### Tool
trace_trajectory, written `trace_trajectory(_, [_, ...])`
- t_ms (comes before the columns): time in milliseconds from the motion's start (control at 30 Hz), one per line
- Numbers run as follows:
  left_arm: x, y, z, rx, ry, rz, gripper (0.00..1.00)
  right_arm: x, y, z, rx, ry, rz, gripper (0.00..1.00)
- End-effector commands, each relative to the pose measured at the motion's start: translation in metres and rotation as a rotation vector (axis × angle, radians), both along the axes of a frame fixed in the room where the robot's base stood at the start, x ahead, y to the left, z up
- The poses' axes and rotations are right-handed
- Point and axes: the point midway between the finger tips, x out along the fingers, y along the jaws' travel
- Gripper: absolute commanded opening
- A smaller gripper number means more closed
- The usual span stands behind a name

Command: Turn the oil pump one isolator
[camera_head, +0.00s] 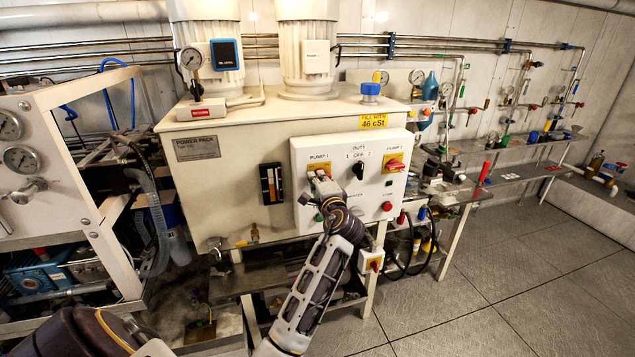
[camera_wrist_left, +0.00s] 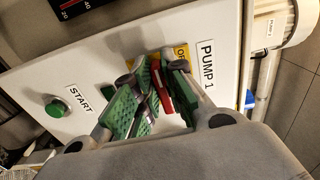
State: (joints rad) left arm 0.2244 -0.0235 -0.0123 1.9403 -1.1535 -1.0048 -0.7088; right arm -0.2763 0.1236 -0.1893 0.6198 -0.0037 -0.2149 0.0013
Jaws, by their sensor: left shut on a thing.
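The pump one isolator has a red handle (camera_wrist_left: 160,98) on a yellow plate (camera_wrist_left: 181,52), under the PUMP 1 label (camera_wrist_left: 206,62) on a white control panel. My left gripper (camera_wrist_left: 155,92) is shut on the red handle, with its green-padded fingers on either side of it. In the head view my left gripper (camera_head: 320,183) is at the upper left of the panel (camera_head: 345,200) and hides most of the isolator. The handle's exact angle is hard to tell. My right gripper is not in view.
The PUMP 2 isolator (camera_head: 395,163), also red on yellow, and the black duty switch (camera_head: 358,170) sit to the right. A green start button (camera_wrist_left: 56,108) and a red button (camera_head: 387,206) are on the same panel. The floor (camera_head: 520,290) at right is clear.

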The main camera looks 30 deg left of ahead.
Motion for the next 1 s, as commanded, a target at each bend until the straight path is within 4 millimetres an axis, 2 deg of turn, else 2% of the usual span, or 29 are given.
trace_trajectory(167, [0.000, 0.000, -0.002, -0.005, 0.002, 0.000, 0.00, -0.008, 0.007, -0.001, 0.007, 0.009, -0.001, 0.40])
trace_trajectory(200, [0.000, 0.000, -0.002, -0.005, 0.002, 0.000, 0.18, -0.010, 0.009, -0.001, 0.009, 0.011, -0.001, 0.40])
trace_trajectory(333, [0.000, 0.000, -0.002, -0.004, 0.002, 0.000, 0.34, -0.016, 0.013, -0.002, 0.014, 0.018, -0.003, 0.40])
trace_trajectory(567, [0.000, 0.000, -0.001, -0.002, 0.001, 0.000, 0.34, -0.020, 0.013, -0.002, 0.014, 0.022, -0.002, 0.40])
trace_trajectory(667, [0.000, 0.000, -0.001, -0.002, 0.001, 0.000, 0.34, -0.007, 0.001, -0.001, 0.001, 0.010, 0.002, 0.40])
trace_trajectory(767, [-0.002, -0.002, -0.001, -0.002, 0.001, 0.000, 0.34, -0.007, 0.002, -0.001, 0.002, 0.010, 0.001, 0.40])
trace_trajectory(1000, [-0.013, -0.016, -0.001, -0.003, 0.001, -0.002, 0.34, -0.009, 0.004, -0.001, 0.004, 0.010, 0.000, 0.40])
